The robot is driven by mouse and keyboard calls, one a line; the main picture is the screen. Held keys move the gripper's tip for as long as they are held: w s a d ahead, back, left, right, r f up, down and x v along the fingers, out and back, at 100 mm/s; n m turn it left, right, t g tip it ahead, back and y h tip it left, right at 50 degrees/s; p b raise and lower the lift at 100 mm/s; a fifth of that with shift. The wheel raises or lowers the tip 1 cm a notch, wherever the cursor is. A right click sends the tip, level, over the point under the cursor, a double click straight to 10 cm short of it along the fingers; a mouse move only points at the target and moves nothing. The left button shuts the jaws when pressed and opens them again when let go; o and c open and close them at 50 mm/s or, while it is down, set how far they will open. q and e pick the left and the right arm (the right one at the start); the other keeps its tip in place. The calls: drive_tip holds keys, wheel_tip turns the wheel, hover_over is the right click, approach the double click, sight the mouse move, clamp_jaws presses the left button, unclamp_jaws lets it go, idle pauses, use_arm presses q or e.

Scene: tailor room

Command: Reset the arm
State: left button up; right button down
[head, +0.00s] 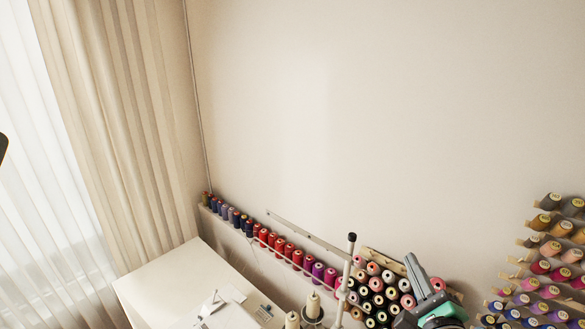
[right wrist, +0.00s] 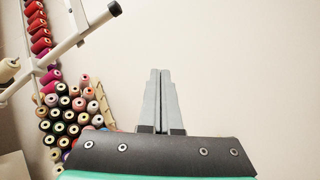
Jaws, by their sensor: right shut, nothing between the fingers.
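My right gripper (head: 417,270) shows at the lower right in the head view, its grey fingers pointing up in front of the thread spools. In the right wrist view its two grey fingers (right wrist: 160,75) are together, with nothing between them, against a bare wall. My left gripper is not in view; only a small dark shape shows at the left edge of the head view, and I cannot tell what it is.
A white table (head: 165,280) with sewing gear stands at the lower left. A thread stand pole (head: 347,275) rises left of my right gripper. Spools (head: 375,285) are stacked behind it, and a spool rack (head: 545,265) hangs at right. Space before the upper wall (head: 350,110) is clear.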

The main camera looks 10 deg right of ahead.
drive_tip(key=s+a+r+n+t+y, duration=0.1)
drive_tip(key=s+a+r+n+t, duration=0.15)
drive_tip(key=r, duration=0.45)
drive_tip(key=s+a+r+n+t+y, duration=0.1)
drive_tip(key=s+a+r+n, duration=0.15)
drive_tip(key=r, duration=0.55)
drive_tip(key=s+a+r+n+t+y, duration=0.1)
drive_tip(key=a+r+n+t, duration=0.2)
drive_tip(key=r, duration=0.4)
drive_tip(key=s+a+r+n+t+y, duration=0.1)
drive_tip(key=s+r+n, duration=0.4)
drive_tip(key=n, duration=0.5)
drive_tip(key=s+a+r+n+t+y+p, duration=0.1)
drive_tip(key=s+a+r+n+t, duration=0.1)
drive_tip(key=s+r+n, duration=0.4)
drive_tip(key=n, duration=0.3)
drive_tip(key=shift+s+n+y, duration=0.3)
drive_tip(key=shift+s+n, duration=0.1)
